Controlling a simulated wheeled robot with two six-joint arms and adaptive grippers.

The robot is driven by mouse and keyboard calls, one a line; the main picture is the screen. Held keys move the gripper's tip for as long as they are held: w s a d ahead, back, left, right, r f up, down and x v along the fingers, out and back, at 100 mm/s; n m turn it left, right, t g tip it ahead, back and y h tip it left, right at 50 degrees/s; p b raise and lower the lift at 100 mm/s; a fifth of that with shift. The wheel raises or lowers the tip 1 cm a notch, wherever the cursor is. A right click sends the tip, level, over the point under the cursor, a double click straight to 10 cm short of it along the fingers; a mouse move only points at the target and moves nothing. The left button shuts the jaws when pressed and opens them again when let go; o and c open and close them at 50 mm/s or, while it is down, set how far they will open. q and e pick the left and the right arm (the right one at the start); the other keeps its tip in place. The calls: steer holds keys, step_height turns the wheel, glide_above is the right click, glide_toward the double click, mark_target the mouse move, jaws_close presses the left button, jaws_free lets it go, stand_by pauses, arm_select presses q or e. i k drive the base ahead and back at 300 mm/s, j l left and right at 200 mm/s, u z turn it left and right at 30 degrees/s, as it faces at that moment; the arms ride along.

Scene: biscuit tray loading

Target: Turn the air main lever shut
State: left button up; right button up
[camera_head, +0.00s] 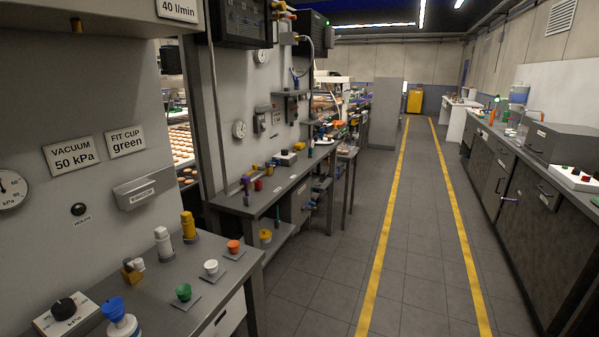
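I cannot pick out the air main lever for certain. On the near bench (205,268) at left stands a small yellow fitting with a pale top (132,270); I cannot tell what it is. Further back, the second bench (262,204) carries small purple, yellow and red parts, too small to tell apart. A round gauge (239,129) and small boxes are on the wall panel above it. Neither of my grippers is in view.
Coloured cups, including a green one (183,292), stand on the near bench beside a black knob box (66,312). A clear aisle (410,220) between yellow lines runs ahead. A dark counter (500,175) lines the right side.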

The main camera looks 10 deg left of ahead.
mark_target(255, 166)
steer(key=i+l+u, duration=0.1)
steer(key=i+u, duration=0.3)
steer(key=i+l+u, duration=0.2)
steer(key=u, duration=0.25)
steer(key=i+l+u, duration=0.6)
steer(key=l+u, duration=0.25)
steer(key=i+l+u, duration=0.2)
steer(key=l+u, duration=0.65)
steer(key=i+l, duration=0.05)
steer(key=l, duration=0.05)
